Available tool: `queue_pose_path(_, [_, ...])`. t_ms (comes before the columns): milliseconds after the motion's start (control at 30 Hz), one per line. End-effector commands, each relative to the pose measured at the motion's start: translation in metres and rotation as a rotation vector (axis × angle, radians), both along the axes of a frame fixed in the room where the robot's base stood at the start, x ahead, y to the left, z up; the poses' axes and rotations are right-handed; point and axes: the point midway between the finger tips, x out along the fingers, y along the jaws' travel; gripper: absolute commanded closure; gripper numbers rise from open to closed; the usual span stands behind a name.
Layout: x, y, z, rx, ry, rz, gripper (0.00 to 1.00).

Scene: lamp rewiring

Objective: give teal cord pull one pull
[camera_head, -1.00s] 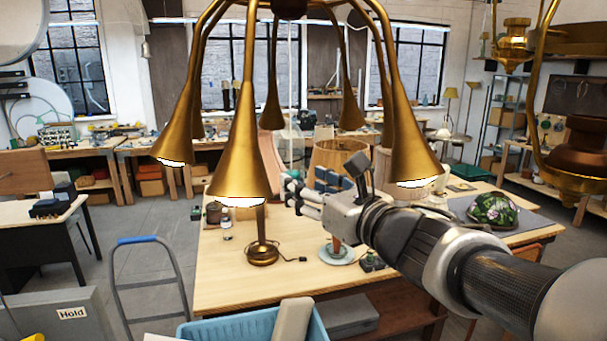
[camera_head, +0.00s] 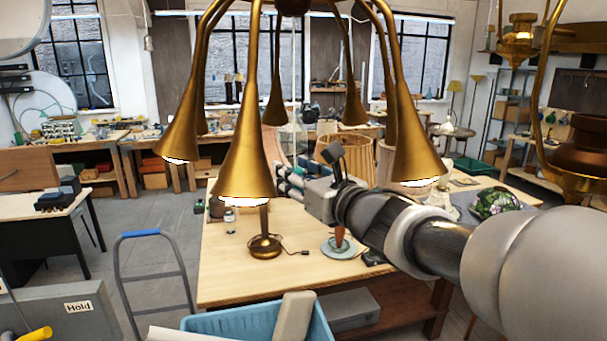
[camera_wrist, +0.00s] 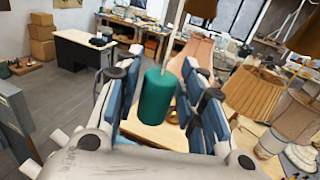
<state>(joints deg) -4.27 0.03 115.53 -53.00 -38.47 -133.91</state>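The teal cord pull (camera_wrist: 156,97) is a teal cylinder hanging upright on a thin cord, seen in the wrist view. My gripper (camera_wrist: 160,92) is around it, with one blue-padded finger on each side. Narrow gaps show between the pull's lower part and the pads, so the gripper looks open; contact farther up is hard to judge. In the head view my gripper (camera_head: 290,182) is above the wooden table, behind the hanging brass lamp shades. The pull cannot be made out clearly there.
Brass bell-shaped shades (camera_head: 246,150) hang in front of my gripper. Below are the wooden table (camera_head: 225,285), a brass lamp base (camera_head: 264,246) and a saucer (camera_head: 338,250). Pleated lampshades (camera_wrist: 252,92) stand close on the right in the wrist view. A blue crate (camera_head: 228,322) is in front.

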Motion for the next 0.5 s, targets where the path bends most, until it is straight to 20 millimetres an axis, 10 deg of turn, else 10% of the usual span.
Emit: queue_pose_path(500, [-0.0002,-0.0001,0.0,0.0,0.0,0.0,0.97])
